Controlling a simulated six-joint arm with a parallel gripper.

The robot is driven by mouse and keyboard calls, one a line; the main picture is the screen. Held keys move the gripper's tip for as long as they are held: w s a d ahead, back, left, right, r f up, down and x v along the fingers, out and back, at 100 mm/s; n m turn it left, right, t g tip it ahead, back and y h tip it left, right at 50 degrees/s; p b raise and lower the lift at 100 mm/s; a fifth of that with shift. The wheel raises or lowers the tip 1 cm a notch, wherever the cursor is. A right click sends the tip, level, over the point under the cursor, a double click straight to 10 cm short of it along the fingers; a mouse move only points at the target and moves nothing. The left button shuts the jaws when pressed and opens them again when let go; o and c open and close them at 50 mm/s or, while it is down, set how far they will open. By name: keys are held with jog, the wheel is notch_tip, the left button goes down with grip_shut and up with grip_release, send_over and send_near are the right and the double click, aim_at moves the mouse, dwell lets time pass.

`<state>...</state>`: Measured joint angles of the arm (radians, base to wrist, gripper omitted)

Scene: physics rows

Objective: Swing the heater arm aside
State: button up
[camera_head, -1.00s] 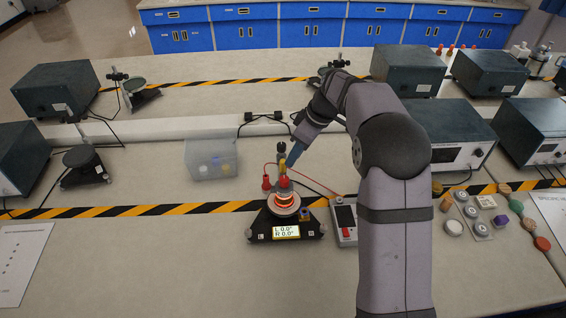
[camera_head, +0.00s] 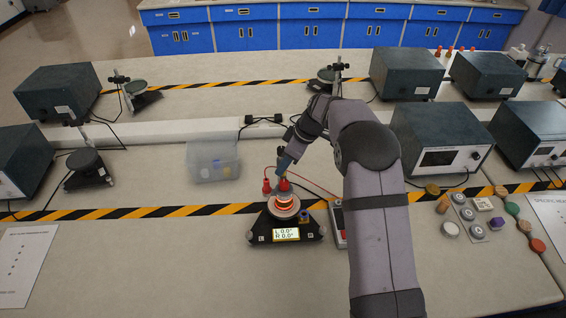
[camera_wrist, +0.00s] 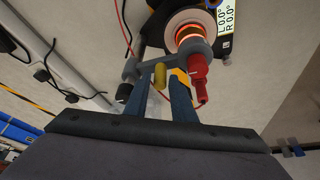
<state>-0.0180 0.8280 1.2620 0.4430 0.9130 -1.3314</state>
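The heater (camera_head: 285,203) is a glowing orange ring on a black base (camera_head: 262,231) with a lit display reading L 0.0°, R 0.0°. In the wrist view the glowing ring (camera_wrist: 190,34) is at the top. Its grey arm (camera_wrist: 135,69) carries a yellow knob (camera_wrist: 160,75), a black knob (camera_wrist: 124,93) and red terminals (camera_wrist: 198,68). My gripper (camera_wrist: 159,82) has its two blue fingers apart, one on each side of the yellow knob. I cannot tell whether they touch it. In the head view my gripper (camera_head: 283,172) hides the yellow knob.
A red-buttoned box (camera_head: 338,224) stands right of the base, partly behind my arm. A clear plastic bin (camera_head: 212,160) is at the left. Red leads run behind the heater. Grey instruments (camera_head: 440,140) and small samples fill the right.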

jog(key=shift+w+a+f, duration=0.1)
jog(key=shift+a+f, duration=0.1)
jog(key=shift+f, duration=0.35)
grip_shut()
